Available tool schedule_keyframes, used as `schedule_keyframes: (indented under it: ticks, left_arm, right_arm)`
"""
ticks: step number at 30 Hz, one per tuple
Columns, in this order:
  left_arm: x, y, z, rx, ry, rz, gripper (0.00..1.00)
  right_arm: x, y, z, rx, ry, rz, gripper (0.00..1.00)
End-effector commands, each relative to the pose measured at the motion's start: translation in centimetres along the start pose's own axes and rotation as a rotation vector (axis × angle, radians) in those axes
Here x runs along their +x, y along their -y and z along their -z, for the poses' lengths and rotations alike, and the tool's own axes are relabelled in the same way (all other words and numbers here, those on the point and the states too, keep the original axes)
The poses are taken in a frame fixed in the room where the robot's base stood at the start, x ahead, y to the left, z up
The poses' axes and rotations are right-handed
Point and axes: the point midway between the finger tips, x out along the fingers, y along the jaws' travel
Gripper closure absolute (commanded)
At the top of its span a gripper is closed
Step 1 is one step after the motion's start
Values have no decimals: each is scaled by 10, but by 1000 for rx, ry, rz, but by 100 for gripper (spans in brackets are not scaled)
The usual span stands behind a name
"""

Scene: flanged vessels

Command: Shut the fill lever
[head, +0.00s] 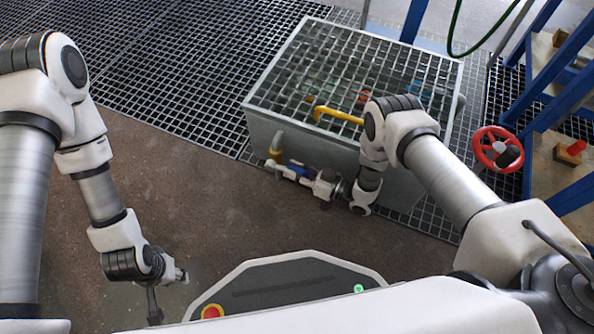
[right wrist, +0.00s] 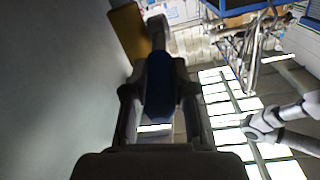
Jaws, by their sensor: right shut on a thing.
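The blue handle (head: 296,169), which I take for the fill lever, is at the near left side of the grey grated tank, low by a short pipe. My right gripper (head: 303,175) reaches it from the right. In the right wrist view the blue handle (right wrist: 160,85) stands between the two fingers of my right gripper (right wrist: 158,100), which is shut on it. The fingers hide part of the handle. My left gripper (head: 168,288) is open and empty, low over the brown floor at the left, far from the lever.
The grey tank (head: 262,128) has a grated top with a yellow pipe (head: 338,115) across it. A yellow elbow (head: 275,149) is at its near left. A red handwheel (head: 497,149) and blue frame stand right. Brown floor at left is clear.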

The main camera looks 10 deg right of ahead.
Motion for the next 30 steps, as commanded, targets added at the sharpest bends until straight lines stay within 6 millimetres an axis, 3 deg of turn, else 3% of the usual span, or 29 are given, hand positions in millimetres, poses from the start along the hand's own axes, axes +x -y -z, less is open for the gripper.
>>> schedule_keyframes:
  ticks: [1, 10, 29, 30]
  left_arm:
    - [15, 0, 1, -2, -2, 0, 60]
    - [43, 1, 2, -8, -7, 1, 60]
    - [50, 2, 3, -11, -8, 1, 60]
    - [50, 2, 3, -11, -8, 1, 60]
  right_arm:
    - [0, -3, -12, 1, -35, 9, 100]
    - [0, -6, -21, 11, -203, 53, 100]
    - [1, -6, -21, 14, -264, 68, 100]
    - [1, -6, -21, 14, -264, 68, 71]
